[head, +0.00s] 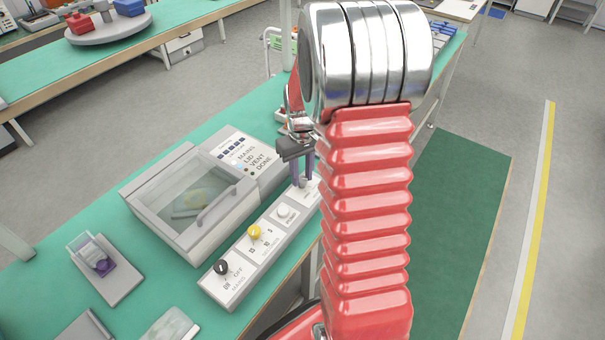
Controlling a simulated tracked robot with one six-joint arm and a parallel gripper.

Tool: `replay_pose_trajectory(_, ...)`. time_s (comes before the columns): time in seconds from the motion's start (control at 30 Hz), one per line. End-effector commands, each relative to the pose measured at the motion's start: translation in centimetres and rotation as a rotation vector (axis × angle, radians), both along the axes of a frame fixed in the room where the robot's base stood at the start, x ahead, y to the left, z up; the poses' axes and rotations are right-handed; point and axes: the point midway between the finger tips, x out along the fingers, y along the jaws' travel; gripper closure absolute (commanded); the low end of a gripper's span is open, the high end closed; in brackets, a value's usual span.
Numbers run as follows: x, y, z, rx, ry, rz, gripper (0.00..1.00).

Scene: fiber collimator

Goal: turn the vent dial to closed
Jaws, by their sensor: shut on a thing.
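The long white control panel (245,260) runs along the front edge of the green bench. My gripper (302,180) reaches down to its far right end, with its dark fingers pointing down. The fingers are shut on the vent dial there. The dial is mostly hidden between the fingers, and its pointer direction cannot be made out. The printing beside it is too small and partly covered to read.
Along the panel are a black knob (221,267), a yellow knob (254,231) and a white button (284,211). Behind stands a clear-lidded chamber (157,221) with a handle. A grey tray with a purple item (104,265) lies left. My red arm hides the bench's right part.

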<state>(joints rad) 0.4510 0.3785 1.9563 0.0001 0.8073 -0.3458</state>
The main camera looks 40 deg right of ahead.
Motion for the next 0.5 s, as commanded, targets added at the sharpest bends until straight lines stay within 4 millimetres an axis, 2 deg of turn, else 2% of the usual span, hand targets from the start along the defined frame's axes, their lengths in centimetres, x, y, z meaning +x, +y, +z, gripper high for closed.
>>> replay_pose_trajectory(0.17, 0.2, 0.04, 0.14, -0.001, -0.005, 0.001, 0.96)
replay_pose_trajectory(0.2, 0.2, 0.04, 0.14, -0.001, -0.005, 0.001, 0.73)
replay_pose_trajectory(0.43, 0.09, 0.01, 0.07, 0.0, -0.003, 0.0, 0.56)
replay_pose_trajectory(0.5, 0.07, 0.0, 0.06, 0.0, -0.002, -0.001, 0.55)
